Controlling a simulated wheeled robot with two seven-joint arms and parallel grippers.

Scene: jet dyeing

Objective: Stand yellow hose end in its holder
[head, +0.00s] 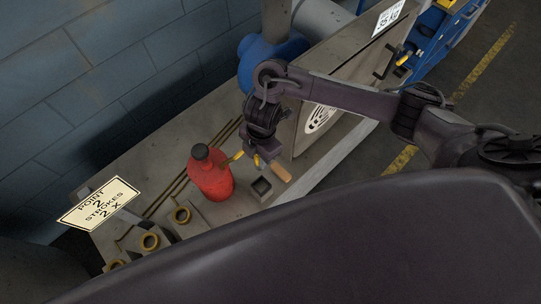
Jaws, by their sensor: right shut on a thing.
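My right gripper (257,162) points down over the bench beside the red bottle. It is shut on a small piece, seemingly the yellow hose end (237,156), whose yellow part sticks out to the left. A tan, rod-like part (281,173) shows on the gripper's right side; I cannot tell whether it belongs to the same piece. The piece looks tilted, not upright. A small square open-topped socket (261,187), possibly the holder, stands on the bench just below the gripper and looks empty. My left gripper is not in view.
A red bottle (210,175) with a dark cap stands close left of the gripper. Brass-coloured rings (181,215) line the bench's near left, by a sign (98,203). A grey box-like housing (325,100) rises behind right. Thin rods lie behind the bottle.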

